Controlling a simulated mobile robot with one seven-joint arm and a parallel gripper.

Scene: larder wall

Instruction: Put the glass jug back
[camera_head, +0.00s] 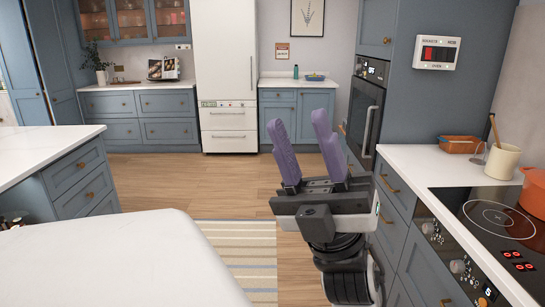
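My gripper (302,133) has two purple fingers and stands upright at the centre right of the head view. The fingers are apart with nothing between them. No glass jug can be clearly made out. A small clear, glass-like thing (479,153) stands on the right counter beside a cream crock, far to the right of my gripper; it is too small to tell whether it is the jug.
The right counter (419,163) holds a cream crock (501,161), an orange-brown dish (460,145), a hob (497,220) and an orange pot (534,192). A white-topped island (40,145) stands left. Wooden floor (170,181) lies open between, with a striped rug (245,250).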

